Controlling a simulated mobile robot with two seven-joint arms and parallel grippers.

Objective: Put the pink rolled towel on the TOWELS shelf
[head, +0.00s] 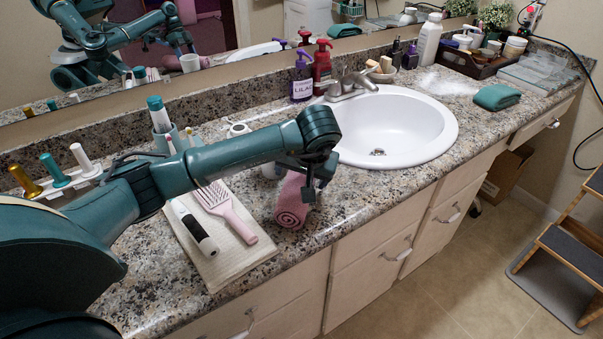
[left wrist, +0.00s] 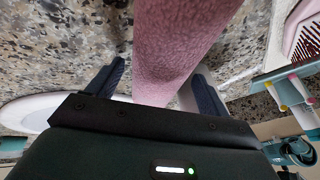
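The pink rolled towel (head: 290,203) lies on the granite counter between the hairbrush and the sink. My left gripper (head: 311,187) is down at the towel, partly covering it in the head view. In the left wrist view, the towel (left wrist: 178,40) runs between the two fingers of my left gripper (left wrist: 157,85). The fingers are apart, with a gap showing between the left-hand finger and the towel, so they look open around it. I see no shelf marked TOWELS in these views. My right gripper is not in view.
A pink hairbrush (head: 226,208) and a black-and-white device (head: 194,227) lie on a cream cloth (head: 238,263). The white sink (head: 400,125) is to the right. Soap bottles (head: 302,78) stand behind it. A folded teal cloth (head: 496,97) lies farther right. A wooden step stool (head: 570,245) stands on the floor.

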